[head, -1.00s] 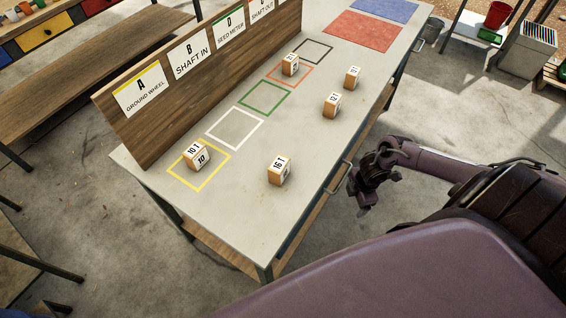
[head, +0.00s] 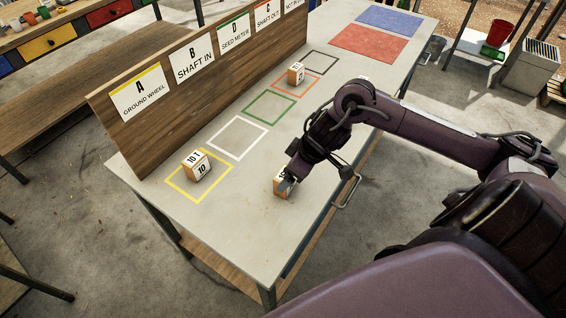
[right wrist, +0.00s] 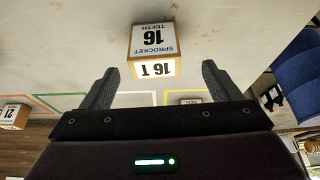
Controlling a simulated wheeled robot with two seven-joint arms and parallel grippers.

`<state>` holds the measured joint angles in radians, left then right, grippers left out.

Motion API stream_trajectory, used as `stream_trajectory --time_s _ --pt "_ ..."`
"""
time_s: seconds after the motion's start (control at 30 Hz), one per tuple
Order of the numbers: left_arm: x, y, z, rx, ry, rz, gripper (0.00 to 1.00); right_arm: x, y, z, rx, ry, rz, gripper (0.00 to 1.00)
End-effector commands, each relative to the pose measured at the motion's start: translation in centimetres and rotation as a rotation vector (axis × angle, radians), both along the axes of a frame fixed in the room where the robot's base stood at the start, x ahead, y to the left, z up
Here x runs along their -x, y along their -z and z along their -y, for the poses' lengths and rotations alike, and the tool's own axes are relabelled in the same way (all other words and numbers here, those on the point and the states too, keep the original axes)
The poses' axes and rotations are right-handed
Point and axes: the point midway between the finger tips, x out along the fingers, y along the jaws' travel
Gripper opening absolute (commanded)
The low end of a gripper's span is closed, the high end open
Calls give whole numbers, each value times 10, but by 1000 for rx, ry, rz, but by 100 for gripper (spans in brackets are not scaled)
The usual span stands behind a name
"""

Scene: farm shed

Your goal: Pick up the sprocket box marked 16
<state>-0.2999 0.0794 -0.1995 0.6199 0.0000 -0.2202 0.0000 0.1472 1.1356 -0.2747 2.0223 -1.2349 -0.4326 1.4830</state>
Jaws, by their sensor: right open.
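The sprocket box marked 16 (head: 278,187) stands on the grey workbench near its front edge, partly hidden by my right gripper (head: 289,179) in the head view. In the right wrist view the box (right wrist: 152,40), lettered "16 T" and "SPROCKET 16 TEETH", lies just beyond the fingertips, roughly centred between them. My right gripper (right wrist: 159,72) is open with nothing between its fingers. I cannot tell from the head view whether it touches the box. My left gripper is out of view.
A box marked 10 (head: 197,166) stands in the yellow outline. Another box (head: 296,73) stands by the orange outline. The white outline (head: 237,138) and green outline (head: 270,106) are empty. A wooden sign board (head: 180,95) runs along the bench's back. My arm covers the bench's right middle.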

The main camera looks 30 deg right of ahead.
Motion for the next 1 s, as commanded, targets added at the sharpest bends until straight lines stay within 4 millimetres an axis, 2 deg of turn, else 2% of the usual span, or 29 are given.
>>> stream_trajectory --time_s 0.43,0.73,0.77,1.0 --pt "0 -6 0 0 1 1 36 -29 51 -9 0 1 -2 84" --pt "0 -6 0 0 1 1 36 -32 57 -9 3 -1 0 84" --pt "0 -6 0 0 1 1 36 -32 57 -9 3 -1 0 82" --pt "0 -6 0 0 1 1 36 -32 57 -9 4 -2 0 51"
